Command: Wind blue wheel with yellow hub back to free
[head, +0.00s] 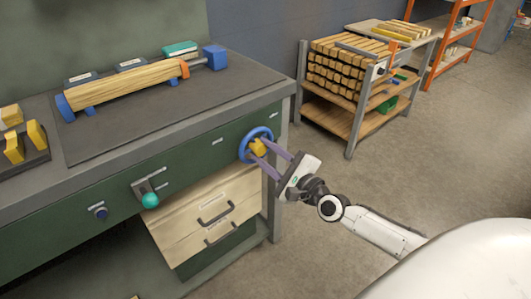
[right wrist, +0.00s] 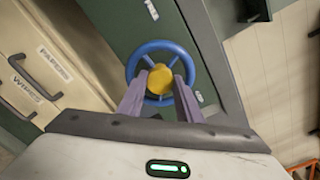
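The blue wheel with the yellow hub (head: 270,133) is on the green front of the workbench, near its right corner. It also shows in the right wrist view (right wrist: 133,63), face on, with the yellow hub (right wrist: 160,82) at its centre. My right gripper (head: 257,147) reaches the wheel from the right. Its two purple fingers lie along opposite sides of the hub, inside the blue rim, and appear to touch it. The fingertips are partly hidden by the hub and rim. My left gripper is not in view.
A teal-knobbed lever (head: 150,199) and a dark blue knob (head: 100,213) are left of the wheel. Wooden drawers (head: 205,222) are below. A timber piece (head: 130,83) lies on the bench top. A cart of wooden blocks (head: 350,75) stands back right. The floor at right is clear.

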